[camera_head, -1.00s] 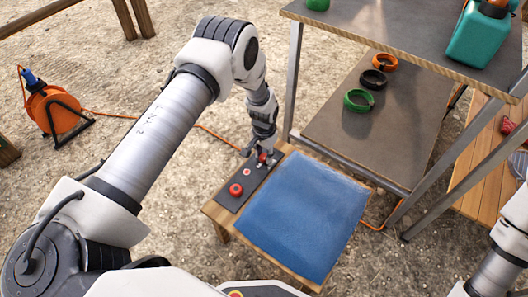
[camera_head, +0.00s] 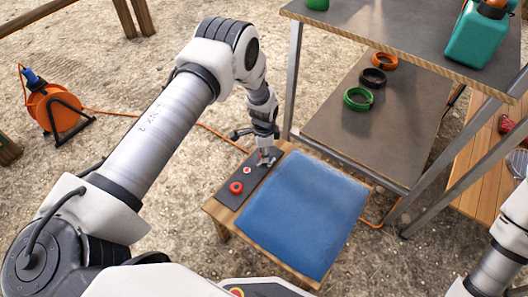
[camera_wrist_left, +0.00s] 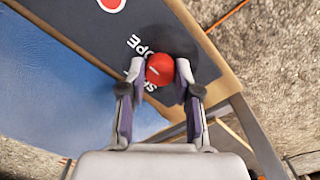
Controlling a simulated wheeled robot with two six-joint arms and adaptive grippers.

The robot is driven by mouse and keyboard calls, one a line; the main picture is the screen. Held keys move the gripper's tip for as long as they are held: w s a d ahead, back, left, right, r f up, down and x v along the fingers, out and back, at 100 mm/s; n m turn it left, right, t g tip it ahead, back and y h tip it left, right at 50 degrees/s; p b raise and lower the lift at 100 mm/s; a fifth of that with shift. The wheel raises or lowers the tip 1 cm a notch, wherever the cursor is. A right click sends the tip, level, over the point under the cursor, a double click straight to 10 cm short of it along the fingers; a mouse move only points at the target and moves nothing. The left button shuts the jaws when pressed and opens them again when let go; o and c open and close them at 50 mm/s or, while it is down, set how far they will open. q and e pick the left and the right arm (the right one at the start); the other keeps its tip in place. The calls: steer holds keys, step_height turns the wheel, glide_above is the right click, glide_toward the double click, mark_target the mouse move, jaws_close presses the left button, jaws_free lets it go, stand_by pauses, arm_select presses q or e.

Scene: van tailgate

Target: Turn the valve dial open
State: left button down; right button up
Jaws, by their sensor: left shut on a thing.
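The valve dial (camera_wrist_left: 160,68) is a small red knob with a white mark, set on a dark panel (camera_wrist_left: 192,22) with white lettering, partly covered. My left gripper (camera_wrist_left: 157,80) has its two fingers on either side of the dial and is shut on it. In the head view my left gripper (camera_head: 265,156) reaches down to the far end of the dark panel (camera_head: 229,197), and the dial is mostly hidden there. My right arm shows at the right edge, but its gripper is out of view.
A red knob (camera_head: 236,188) and a white-and-red round spot (camera_head: 247,170) are on the same panel. A blue mat (camera_head: 305,210) lies beside it on the wooden table. A metal-legged shelf (camera_head: 385,125) stands close on the right. An orange cable reel (camera_head: 57,110) is on the ground at left.

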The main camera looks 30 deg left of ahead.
arm_select(q)
steer(key=shift+m, duration=0.3)
steer(key=c, duration=0.8)
jaws_free()
step_height(320, 180, up, 12)
steer(key=shift+f, duration=0.1)
